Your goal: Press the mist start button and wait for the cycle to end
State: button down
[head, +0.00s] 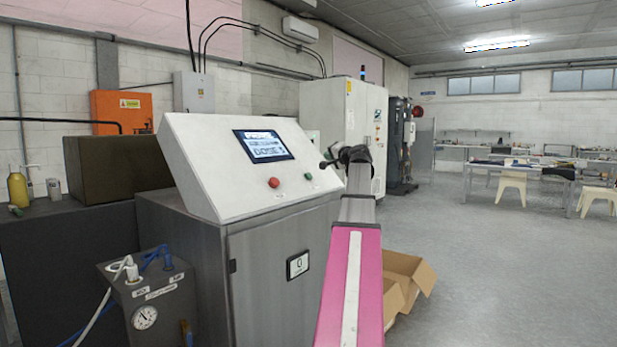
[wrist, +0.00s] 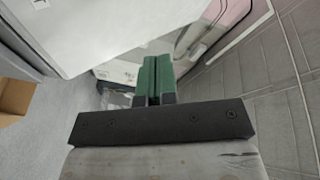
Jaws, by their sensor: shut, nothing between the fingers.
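The washer's white sloped panel (head: 215,150) stands in the middle of the head view. It carries a lit screen (head: 264,146), a red button (head: 273,182) and a small green button (head: 308,176). Their labels are too small to read, so I cannot tell which is marked mist start. My gripper (head: 324,163) is just right of and above the green button in the picture; contact is not visible. In the wrist view my gripper (wrist: 156,75) has its green fingers shut together and empty, beside a white surface. No button is clear there.
A grey pump box with a gauge (head: 144,317) stands at front left. An open cardboard box (head: 408,280) sits on the floor right of the washer. A tall white cabinet (head: 340,110) stands behind. The floor (head: 500,270) to the right is clear.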

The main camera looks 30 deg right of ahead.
jog(key=shift+w+a+f, duration=0.4)
jog(key=shift+w+f, duration=0.55)
jog(key=shift+f, duration=0.1)
jog(key=shift+w+a+f, duration=0.4)
jog(key=shift+w+f, duration=0.55)
jog(key=shift+f, duration=0.1)
jog(key=shift+w+a+f, duration=0.4)
jog(key=shift+w+f, duration=0.55)
jog(key=shift+f, duration=0.1)
jog(key=shift+w, duration=0.1)
jog(key=shift+w+a+f, duration=0.15)
jog(key=shift+w+f, duration=0.05)
jog(key=shift+f, duration=0.05)
jog(key=shift+w+a+f, duration=0.15)
jog(key=shift+w+f, duration=0.2)
dwell(0.9)
jog(key=shift+s+r, duration=0.1)
dwell(0.3)
jog(key=shift+s+d+r, duration=0.25)
jog(key=shift+s+r, duration=0.3)
jog(key=shift+s+d+r, duration=0.25)
jog(key=shift+s+r, duration=0.3)
jog(key=shift+r, duration=0.05)
jog(key=shift+s+d+r, duration=0.2)
jog(key=shift+s+r, duration=0.35)
jog(key=shift+r, duration=0.05)
jog(key=shift+s+d+r, duration=0.25)
jog(key=shift+s+r, duration=0.3)
jog(key=shift+r, duration=0.05)
